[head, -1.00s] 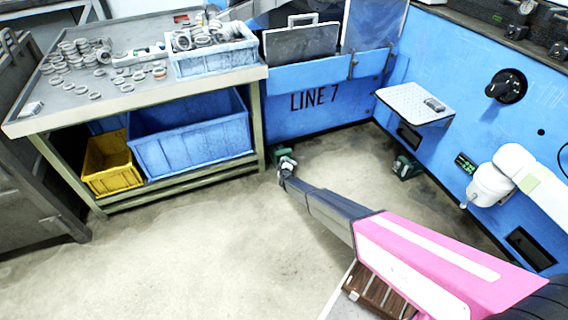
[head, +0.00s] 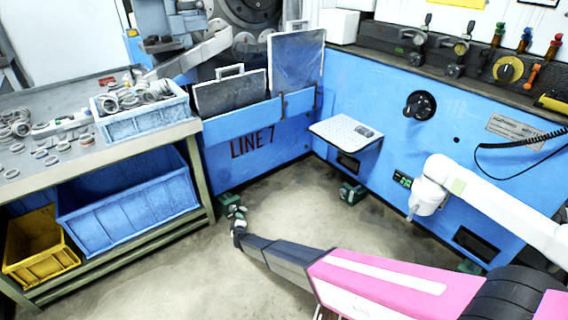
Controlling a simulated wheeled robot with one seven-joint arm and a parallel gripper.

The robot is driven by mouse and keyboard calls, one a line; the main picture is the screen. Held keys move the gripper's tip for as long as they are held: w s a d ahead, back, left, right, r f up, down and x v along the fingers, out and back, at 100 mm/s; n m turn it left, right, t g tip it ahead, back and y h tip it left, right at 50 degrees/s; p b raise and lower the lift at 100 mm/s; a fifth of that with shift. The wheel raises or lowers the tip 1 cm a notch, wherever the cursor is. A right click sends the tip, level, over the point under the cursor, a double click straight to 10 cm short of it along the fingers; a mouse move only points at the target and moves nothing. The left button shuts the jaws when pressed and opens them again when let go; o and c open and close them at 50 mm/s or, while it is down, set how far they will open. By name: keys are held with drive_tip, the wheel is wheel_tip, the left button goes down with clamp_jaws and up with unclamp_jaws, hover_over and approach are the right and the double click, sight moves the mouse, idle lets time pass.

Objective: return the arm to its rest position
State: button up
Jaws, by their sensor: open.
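My pink and dark grey arm (head: 400,282) reaches from the lower right across the floor in the head view. It narrows to my gripper (head: 238,226) at its far left end. The gripper is small and dark here, and its fingers are hard to make out. It is open, and I see nothing held in it. In the picture it lies just below a green machine foot (head: 228,203), left of the middle and above the bare floor.
A workbench (head: 165,137) at left bears metal rings and a blue bin (head: 145,122); blue and yellow (head: 40,248) crates sit below. The blue machine (head: 245,165) marked LINE 7, a small shelf (head: 340,128) and a white jointed arm (head: 490,205) border the open floor.

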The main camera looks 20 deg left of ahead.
drive_tip(key=w+d+r+m+g+h, duration=0.1)
drive_tip(key=w+d+r+m, duration=0.1)
drive_tip(key=w+d+r, duration=0.6)
drive_tip(key=w+d+r+m+g+h, duration=0.15)
drive_tip(key=w+d+r, duration=0.35)
drive_tip(key=d, duration=0.6)
drive_tip(key=w+d+r+m+g+h, duration=0.1)
drive_tip(key=d+r+m, duration=0.1)
drive_tip(key=d+r, duration=0.35)
drive_tip(key=w+d+r+m+g+h, duration=0.1)
drive_tip(key=d+r, duration=0.1)
drive_tip(key=d, duration=0.7)
drive_tip(key=d+r+m+h, duration=0.1)
drive_tip(key=d+r+m, duration=0.1)
drive_tip(key=d+r, duration=0.35)
drive_tip(key=s+d+r+m+g+h, duration=0.1)
drive_tip(key=s+d+r, duration=0.5)
drive_tip(key=d, duration=0.8)
drive_tip(key=s+d+r+m+g+h, duration=0.2)
drive_tip(key=s+d+r+m+g, duration=0.2)
drive_tip(key=d, duration=1.1)
drive_tip(key=s+d+r+m+g+h, duration=0.1)
drive_tip(key=s+d+r+m, duration=0.5)
drive_tip(key=d, duration=0.9)
drive_tip(key=s+r+g, duration=0.1)
drive_tip(key=s+r, duration=0.1)
drive_tip(key=s, duration=0.1)
drive_tip(key=shift+s+d+r+h, duration=0.15)
drive_tip(key=shift+s+r+h, duration=0.1)
drive_tip(key=shift+r+h, duration=0.15)
